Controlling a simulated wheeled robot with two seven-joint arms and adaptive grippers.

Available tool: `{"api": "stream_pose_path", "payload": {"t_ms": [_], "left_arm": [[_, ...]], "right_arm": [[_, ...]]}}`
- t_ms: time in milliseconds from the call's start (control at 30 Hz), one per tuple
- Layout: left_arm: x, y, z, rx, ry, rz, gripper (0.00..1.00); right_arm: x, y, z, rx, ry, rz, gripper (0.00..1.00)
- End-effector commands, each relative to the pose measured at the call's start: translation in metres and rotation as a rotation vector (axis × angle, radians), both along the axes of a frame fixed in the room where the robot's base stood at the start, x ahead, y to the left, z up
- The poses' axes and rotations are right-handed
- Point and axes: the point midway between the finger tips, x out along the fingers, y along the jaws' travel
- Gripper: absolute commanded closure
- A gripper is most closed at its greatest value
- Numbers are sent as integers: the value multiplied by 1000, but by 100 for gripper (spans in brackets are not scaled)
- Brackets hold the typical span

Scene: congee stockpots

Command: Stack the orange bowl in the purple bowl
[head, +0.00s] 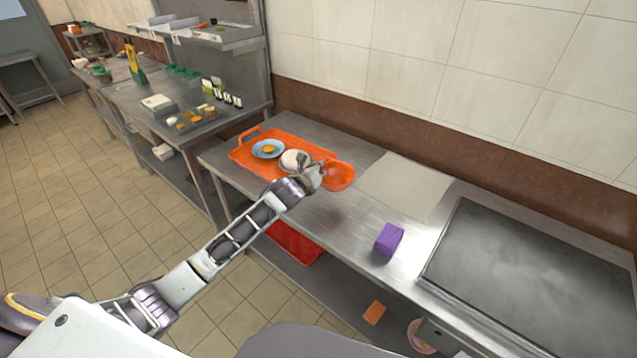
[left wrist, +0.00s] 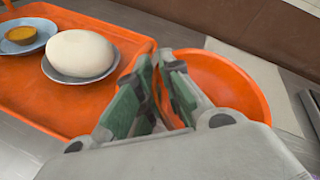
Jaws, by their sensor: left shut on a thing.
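The orange bowl (head: 342,175) is at the right end of the orange tray, above the metal counter. My left gripper (head: 318,172) is shut on its near-left rim. In the left wrist view the fingers (left wrist: 160,62) pinch the rim and the orange bowl (left wrist: 225,80) extends to their right. I cannot tell whether the bowl touches the counter. No purple bowl is clearly visible; a purple block-like object (head: 388,239) stands on the counter nearer to me. My right gripper is not in view.
The orange tray (head: 243,157) holds a blue plate (head: 268,149) with orange food and a plate with a white rounded item (head: 294,160). A pale board (head: 405,188) lies right of the bowl, and a dark griddle (head: 535,275) fills the right. Counter between the bowl and purple object is clear.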

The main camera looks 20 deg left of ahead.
Motion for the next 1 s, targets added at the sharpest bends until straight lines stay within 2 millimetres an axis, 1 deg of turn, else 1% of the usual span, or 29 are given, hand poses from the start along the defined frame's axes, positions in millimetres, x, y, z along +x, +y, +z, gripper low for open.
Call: {"api": "stream_pose_path", "payload": {"t_ms": [33, 200, 533, 633, 900, 1000], "left_arm": [[-1, 0, -9, -1, 2, 0, 100], [0, 0, -21, -1, 1, 1, 100], [0, 0, -22, 1, 0, 0, 100], [0, 0, -25, 0, 0, 0, 100], [0, 0, -51, -1, 1, 0, 100], [0, 0, -58, 0, 0, 0, 100]], "right_arm": [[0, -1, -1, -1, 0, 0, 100], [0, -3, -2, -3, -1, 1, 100], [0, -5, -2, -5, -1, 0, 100], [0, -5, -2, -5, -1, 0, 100], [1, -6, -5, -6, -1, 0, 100], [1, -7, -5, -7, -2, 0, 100]]}}
